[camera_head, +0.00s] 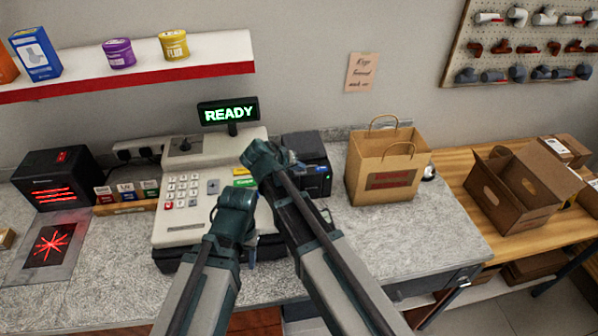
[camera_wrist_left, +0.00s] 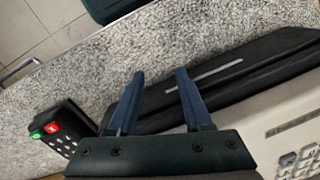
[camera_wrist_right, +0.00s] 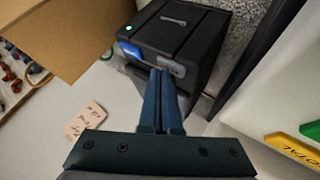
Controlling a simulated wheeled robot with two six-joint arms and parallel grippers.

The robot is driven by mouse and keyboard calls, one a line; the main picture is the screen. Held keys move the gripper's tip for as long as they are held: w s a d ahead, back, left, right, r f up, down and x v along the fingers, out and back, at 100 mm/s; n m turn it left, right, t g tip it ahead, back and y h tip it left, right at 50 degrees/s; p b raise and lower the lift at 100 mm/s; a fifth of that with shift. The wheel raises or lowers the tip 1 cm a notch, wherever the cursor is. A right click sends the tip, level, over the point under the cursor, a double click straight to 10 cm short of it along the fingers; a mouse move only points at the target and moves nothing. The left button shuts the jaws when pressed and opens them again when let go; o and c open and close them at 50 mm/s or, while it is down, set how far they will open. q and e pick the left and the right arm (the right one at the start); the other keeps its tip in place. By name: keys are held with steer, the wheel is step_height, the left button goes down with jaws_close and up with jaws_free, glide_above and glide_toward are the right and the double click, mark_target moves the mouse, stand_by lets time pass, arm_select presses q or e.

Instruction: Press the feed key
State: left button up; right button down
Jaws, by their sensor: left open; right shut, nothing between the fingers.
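The black receipt printer (camera_head: 310,150) stands right of the cash register (camera_head: 185,205). In the right wrist view the printer (camera_wrist_right: 185,32) shows a blue patch (camera_wrist_right: 130,50) and a grey patch on its front edge, and a green light at a corner. I cannot read which of these is the feed key. My right gripper (camera_wrist_right: 160,72) is shut and empty, its tips close before the printer's front; contact cannot be told. My left gripper (camera_wrist_left: 160,74) is open and empty in front of the register, over the black drawer (camera_wrist_left: 235,75) and counter edge.
A display reading READY (camera_head: 230,112) stands behind the register. A paper bag (camera_head: 385,170) is right of the printer. A black card terminal (camera_wrist_left: 70,130) shows in the left wrist view. An open cardboard box (camera_head: 520,185) sits on the wooden table. The front right counter is clear.

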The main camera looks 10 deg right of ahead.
mark_target(299, 173)
arm_select(q)
steer(key=shift+f, duration=0.1)
arm_select(e)
steer(key=shift+f, duration=0.1)
arm_select(q)
steer(key=shift+r, duration=0.2)
arm_select(e)
steer(key=shift+r, duration=0.2)
arm_select(q)
steer(key=shift+r+p, duration=0.4)
steer(key=shift+p, duration=0.05)
arm_select(e)
steer(key=shift+r, duration=0.4)
arm_select(q)
step_height(299, 173, up, 6)
steer(key=p, duration=0.6)
arm_select(e)
step_height(299, 173, up, 6)
